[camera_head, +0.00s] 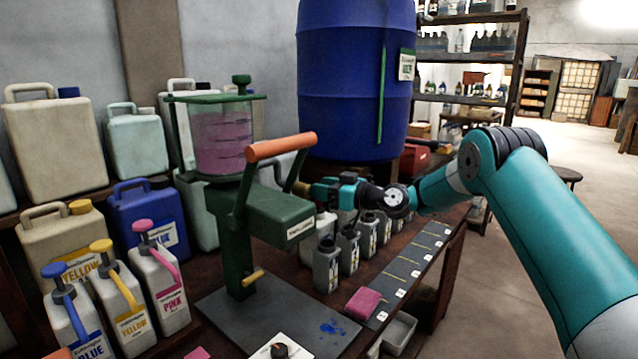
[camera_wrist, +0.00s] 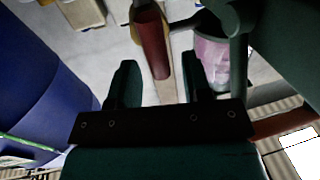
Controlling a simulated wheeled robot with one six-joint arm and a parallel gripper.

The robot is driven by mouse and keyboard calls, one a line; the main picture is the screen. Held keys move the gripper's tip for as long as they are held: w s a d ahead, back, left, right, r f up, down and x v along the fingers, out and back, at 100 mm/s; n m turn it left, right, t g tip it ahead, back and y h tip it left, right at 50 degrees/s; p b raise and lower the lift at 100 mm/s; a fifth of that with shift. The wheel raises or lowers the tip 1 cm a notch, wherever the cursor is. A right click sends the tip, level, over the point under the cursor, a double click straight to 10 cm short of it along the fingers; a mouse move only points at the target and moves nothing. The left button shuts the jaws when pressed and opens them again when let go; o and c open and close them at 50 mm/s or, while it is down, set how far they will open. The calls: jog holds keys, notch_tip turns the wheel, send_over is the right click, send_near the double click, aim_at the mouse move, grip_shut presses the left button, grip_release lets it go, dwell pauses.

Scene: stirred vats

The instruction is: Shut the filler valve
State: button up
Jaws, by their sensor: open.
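The filler is a green machine (camera_head: 268,215) with a clear hopper (camera_head: 222,138) of pink liquid and an orange lever handle (camera_head: 281,147). A short brass-coloured piece (camera_head: 300,188) sticks out at its right side. My gripper (camera_head: 314,191) is open at that piece, below and right of the orange handle. In the wrist view a reddish-brown bar (camera_wrist: 155,58) shows in the gap between my open fingers (camera_wrist: 160,76), apart from both. How deep it lies between them I cannot tell. The hopper (camera_wrist: 212,55) is right of the fingers there.
A blue barrel (camera_head: 355,75) stands behind my gripper, and in the wrist view it fills the left side (camera_wrist: 40,85). Grey bottles (camera_head: 327,265) line the bench below. A pink sponge (camera_head: 363,303) lies near the edge. Pump bottles (camera_head: 160,275) and jugs crowd the left.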

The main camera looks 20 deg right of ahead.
jog(key=shift+w+a, duration=0.5)
jog(key=shift+a, duration=0.05)
grip_shut()
